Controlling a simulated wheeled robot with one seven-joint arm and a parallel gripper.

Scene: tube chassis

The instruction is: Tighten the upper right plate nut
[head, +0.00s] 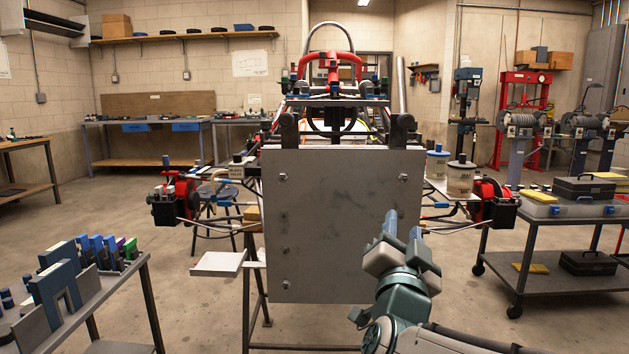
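A grey square plate (340,225) stands upright on the front of the tube chassis. The upper right plate nut (403,177) shows as a small bright fastener near that corner. The upper left nut (283,177) and lower left nut (287,283) also show. The lower right corner of the plate is hidden behind my arm. My gripper (404,226) is in front of the plate's right side, below the upper right nut and apart from it. Its two blue fingers point upward and away from me, with a gap between them. I see nothing held in it.
A cart with blue and purple items (95,245) stands at the left. A dark cart (560,250) with tool cases (583,188) stands at the right. Red and black hub assemblies (495,203) stick out on both sides of the chassis. A small stand (218,264) is left of the plate.

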